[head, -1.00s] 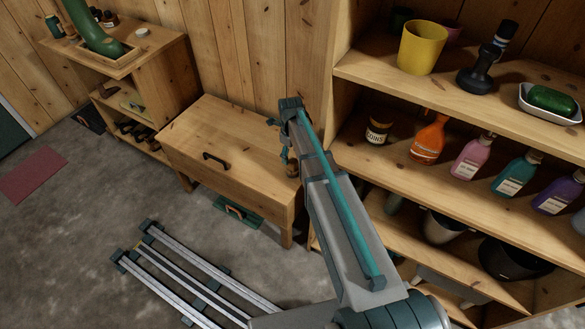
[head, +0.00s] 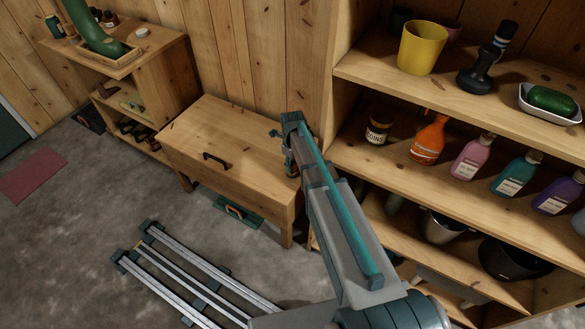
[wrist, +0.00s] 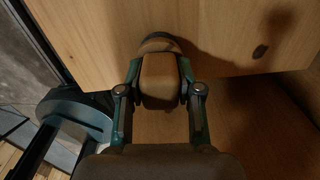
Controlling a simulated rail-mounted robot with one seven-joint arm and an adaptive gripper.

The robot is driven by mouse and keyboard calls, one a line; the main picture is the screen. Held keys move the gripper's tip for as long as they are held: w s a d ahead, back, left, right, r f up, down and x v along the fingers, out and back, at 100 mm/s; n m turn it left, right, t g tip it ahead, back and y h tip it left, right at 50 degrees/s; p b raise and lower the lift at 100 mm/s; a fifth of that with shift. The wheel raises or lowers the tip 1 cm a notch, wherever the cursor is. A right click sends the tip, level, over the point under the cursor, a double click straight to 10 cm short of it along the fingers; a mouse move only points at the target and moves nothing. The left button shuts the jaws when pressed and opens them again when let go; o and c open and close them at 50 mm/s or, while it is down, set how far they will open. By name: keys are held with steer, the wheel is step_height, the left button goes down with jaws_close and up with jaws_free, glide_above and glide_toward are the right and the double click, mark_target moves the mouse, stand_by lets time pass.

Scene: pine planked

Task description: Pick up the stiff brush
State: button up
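A brown, rounded block, which I take to be the stiff brush (wrist: 158,82), is between the fingers of my gripper (wrist: 160,92) in the wrist view. The fingers lie against both its sides and look shut on it. A darker, round part shows at its far end. Its bristles cannot be made out. In the head view my gripper (head: 289,160) points down at the right end of the low wooden bench (head: 235,135). The brown piece is small and mostly hidden there. I cannot tell whether it touches the bench top.
The shelf unit (head: 400,88) stands close on the right, with a yellow cup (head: 421,47), an orange bottle (head: 429,139) and other bottles. A green item with a brown handle (head: 238,211) is below the bench. The bench top left of my gripper is clear.

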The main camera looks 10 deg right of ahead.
jaws_close()
step_height(320, 180, up, 10)
stand_by(0.5)
